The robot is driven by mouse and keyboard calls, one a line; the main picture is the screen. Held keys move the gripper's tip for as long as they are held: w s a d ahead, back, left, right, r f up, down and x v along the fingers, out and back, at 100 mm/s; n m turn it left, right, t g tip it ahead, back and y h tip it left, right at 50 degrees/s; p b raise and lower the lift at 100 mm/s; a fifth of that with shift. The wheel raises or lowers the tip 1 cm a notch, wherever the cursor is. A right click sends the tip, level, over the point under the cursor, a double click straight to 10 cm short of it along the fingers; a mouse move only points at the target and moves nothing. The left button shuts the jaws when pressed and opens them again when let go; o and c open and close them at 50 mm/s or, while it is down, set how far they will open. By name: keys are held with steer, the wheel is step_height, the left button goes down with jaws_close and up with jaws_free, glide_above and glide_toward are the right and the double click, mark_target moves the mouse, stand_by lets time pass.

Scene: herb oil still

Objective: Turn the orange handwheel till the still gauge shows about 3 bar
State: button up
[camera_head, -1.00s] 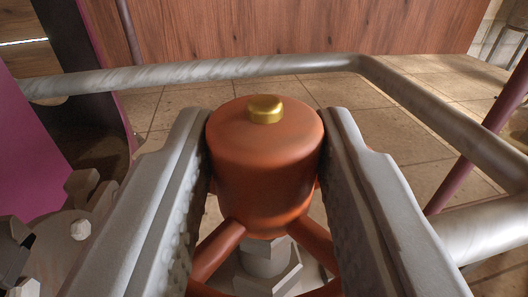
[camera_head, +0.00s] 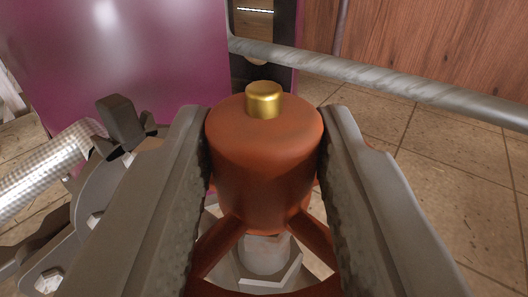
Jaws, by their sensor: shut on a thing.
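The orange handwheel (camera_head: 265,165) is in the middle of the view. Its thick hub has a small brass knob (camera_head: 264,99) on top, and its spokes spread out below around a grey nut and stem (camera_head: 266,262). My gripper (camera_head: 265,150) is shut on the hub, one finger pressed to its left side and one to its right. Most of the wheel's rim is hidden behind the fingers and below the picture edge. The gauge is not in view.
A magenta panel (camera_head: 135,65) fills the upper left. A braided silver hose (camera_head: 45,170) and bolted grey fittings (camera_head: 95,210) lie at left. A grey pipe (camera_head: 390,80) runs behind the wheel. Tiled floor (camera_head: 440,200) and a wooden wall (camera_head: 440,45) show at right.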

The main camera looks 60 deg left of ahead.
steer(key=shift+w+d+n+g+y, duration=0.1)
steer(key=shift+n+g+y, duration=0.3)
steer(key=shift+n+g, duration=0.25)
steer(key=shift+w+d+n+g+y, duration=0.1)
steer(key=shift+n+g+y, duration=0.35)
steer(key=shift+g, duration=0.4)
steer(key=shift+n+g+y, duration=0.35)
steer(key=shift+n+g, duration=0.35)
steer(key=shift+g, duration=0.3)
steer(key=shift+r, duration=0.1)
steer(key=o, duration=1)
steer(key=shift+c, duration=0.2)
